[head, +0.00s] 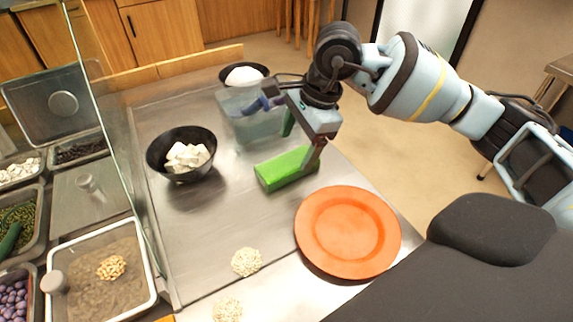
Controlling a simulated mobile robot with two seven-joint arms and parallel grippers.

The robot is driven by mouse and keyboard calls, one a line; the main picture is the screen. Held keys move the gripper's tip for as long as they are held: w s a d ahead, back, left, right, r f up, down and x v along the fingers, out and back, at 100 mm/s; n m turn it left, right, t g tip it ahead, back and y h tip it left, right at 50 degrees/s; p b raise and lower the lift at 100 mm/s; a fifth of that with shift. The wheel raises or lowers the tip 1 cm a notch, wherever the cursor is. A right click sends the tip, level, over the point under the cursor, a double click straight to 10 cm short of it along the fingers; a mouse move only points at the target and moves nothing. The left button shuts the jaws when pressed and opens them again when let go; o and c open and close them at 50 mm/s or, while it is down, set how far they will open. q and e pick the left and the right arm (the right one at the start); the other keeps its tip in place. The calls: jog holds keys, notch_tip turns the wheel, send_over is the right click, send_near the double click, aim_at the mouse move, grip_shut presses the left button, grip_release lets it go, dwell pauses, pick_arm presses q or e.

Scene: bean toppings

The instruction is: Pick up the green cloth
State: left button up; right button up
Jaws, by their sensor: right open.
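The green cloth (280,171) is a bright green, flat block shape lying on the metal counter in the head view, just behind the orange plate. My right gripper (301,148) comes in from the upper right and points down at the cloth. Its jaws are open. One finger reaches down at the cloth's right end, and the other shows dark green above the cloth's back edge. I cannot tell whether either finger touches the cloth. My left gripper is not in view.
An orange plate (348,231) sits right in front of the cloth. A black bowl of white cubes (158,156) stands to the left. A clear container (238,125) and another dark bowl (226,73) are behind. A glass screen (110,130) and food trays line the left.

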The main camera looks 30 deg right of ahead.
aim_at(289, 162)
jog(key=shift+x, duration=2.8)
jog(key=shift+w+d, duration=0.1)
jog(key=shift+w, duration=0.05)
jog(key=c, duration=0.7)
